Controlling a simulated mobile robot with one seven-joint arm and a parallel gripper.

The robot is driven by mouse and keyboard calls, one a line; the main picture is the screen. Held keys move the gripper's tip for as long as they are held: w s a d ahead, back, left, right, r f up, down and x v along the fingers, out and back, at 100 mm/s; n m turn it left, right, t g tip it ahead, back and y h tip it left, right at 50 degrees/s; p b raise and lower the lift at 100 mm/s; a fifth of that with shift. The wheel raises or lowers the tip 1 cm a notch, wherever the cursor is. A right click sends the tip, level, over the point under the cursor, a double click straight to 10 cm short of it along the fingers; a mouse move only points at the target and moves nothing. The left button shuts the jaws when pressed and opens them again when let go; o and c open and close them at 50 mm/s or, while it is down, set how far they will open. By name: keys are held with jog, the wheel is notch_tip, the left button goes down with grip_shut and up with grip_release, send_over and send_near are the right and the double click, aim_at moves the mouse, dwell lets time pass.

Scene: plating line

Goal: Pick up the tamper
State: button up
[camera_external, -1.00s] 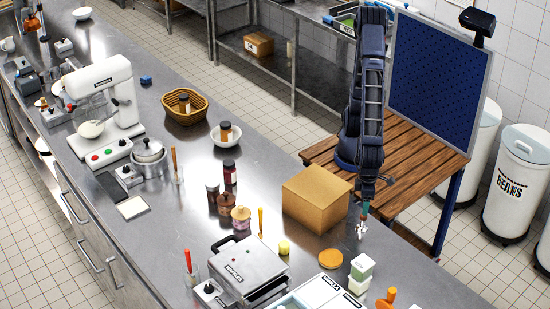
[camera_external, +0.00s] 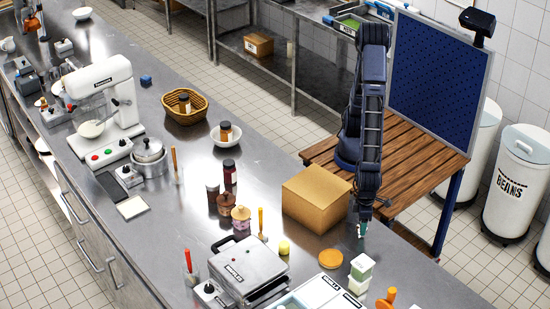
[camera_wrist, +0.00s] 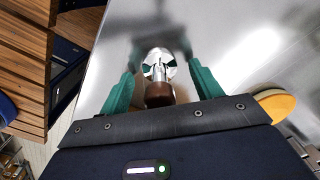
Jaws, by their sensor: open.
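The tamper shows in the wrist view as a shiny metal piece (camera_wrist: 158,55) with a brown handle end nearer the camera. It is on the steel counter (camera_external: 290,235). My gripper (camera_wrist: 162,72) is open, with one green finger on each side of the tamper. Gaps show between the fingers and the tamper, and I cannot tell of any contact. In the external view my gripper (camera_external: 361,229) is low over the counter, right of the cardboard box, and its fingers mostly hide the tamper.
The cardboard box (camera_external: 316,198) stands close left of my gripper. An orange disc (camera_external: 330,258) lies in front; it also shows at the right of the wrist view (camera_wrist: 275,104). Green-and-white blocks (camera_external: 361,268) stand nearby. A wooden-slat table (camera_external: 405,165) stands behind the counter.

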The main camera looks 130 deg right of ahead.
jog(key=shift+f, duration=0.1)
jog(key=c, duration=1.1)
